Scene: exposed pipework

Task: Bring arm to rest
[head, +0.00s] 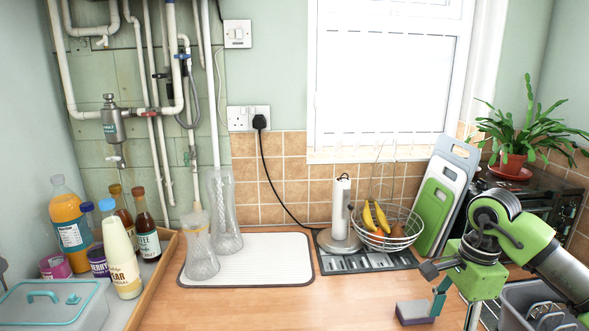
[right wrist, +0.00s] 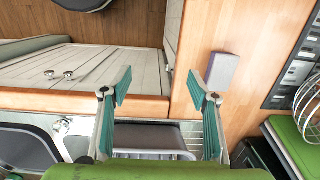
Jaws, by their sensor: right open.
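My right arm comes in from the right in the head view, with its green wrist bent downward. My right gripper (head: 457,307) points down near the front right of the wooden counter. In the right wrist view my right gripper (right wrist: 160,88) is open, with its two teal-padded fingers wide apart and nothing between the tips. A white and purple sponge-like block (head: 415,312) lies on the counter just left of the gripper, apart from it; it also shows in the right wrist view (right wrist: 222,70). My left gripper is in neither view.
A wire fruit bowl (head: 386,240), a paper-towel holder (head: 341,212) and cutting boards (head: 440,200) stand behind. A potted plant (head: 514,160) is at the right. A drying mat (head: 270,262) with glass vases is at center left; bottles stand at the left. The front middle counter is clear.

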